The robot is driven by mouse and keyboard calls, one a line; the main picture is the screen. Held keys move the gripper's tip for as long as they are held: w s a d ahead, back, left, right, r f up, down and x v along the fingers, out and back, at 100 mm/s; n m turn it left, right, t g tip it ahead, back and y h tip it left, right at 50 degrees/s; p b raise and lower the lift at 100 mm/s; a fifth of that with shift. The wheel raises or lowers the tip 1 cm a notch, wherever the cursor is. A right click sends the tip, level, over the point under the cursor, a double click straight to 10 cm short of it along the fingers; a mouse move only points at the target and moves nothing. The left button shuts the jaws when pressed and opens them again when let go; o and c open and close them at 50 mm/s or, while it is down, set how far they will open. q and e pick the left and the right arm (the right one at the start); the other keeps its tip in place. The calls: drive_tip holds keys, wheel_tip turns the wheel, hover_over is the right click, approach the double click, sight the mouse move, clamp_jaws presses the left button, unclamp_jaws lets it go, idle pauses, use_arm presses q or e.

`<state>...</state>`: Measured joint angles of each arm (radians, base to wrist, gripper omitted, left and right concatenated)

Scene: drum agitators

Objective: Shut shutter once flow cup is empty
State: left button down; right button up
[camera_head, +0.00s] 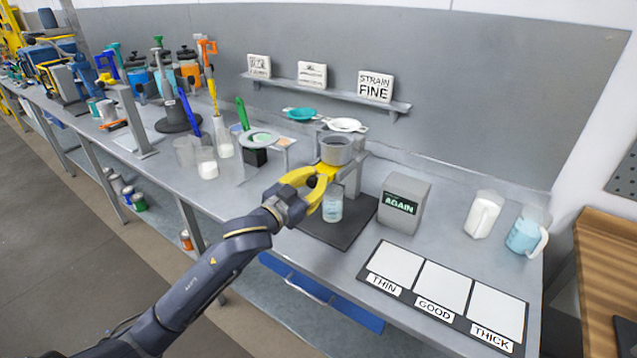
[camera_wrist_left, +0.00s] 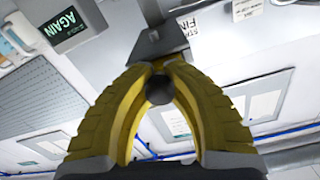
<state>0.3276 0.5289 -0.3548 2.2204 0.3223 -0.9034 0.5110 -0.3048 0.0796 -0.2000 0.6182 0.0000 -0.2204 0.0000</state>
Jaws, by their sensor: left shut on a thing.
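The grey flow cup (camera_head: 337,148) sits upright on a stand at the back of a dark mat. Its inside is too small to tell whether any liquid is left. A clear jar (camera_head: 332,208) with pale blue liquid stands below it on the mat. My left gripper (camera_head: 316,181), with yellow fingers, is just under the cup and shut on a dark round knob, which I take for the shutter's knob. In the left wrist view the knob (camera_wrist_left: 159,89) sits between the fingertips. The fingers hide the shutter and the cup's outlet; I cannot tell the shutter's position.
A grey box (camera_head: 405,202) showing "AGAIN" stands right of the mat. A THIN, GOOD, THICK board (camera_head: 440,307) lies at front right. Two jugs (camera_head: 484,215) (camera_head: 525,236) stand behind it. Beakers (camera_head: 206,160) and tools stand left. A wall shelf (camera_head: 330,92) holds signs.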

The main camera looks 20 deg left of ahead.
use_arm(q)
drive_tip(key=c, duration=1.1)
unclamp_jaws()
drive_tip(key=shift+c, duration=0.2)
drive_tip(key=shift+s, duration=0.15)
drive_tip(key=v, duration=1.2)
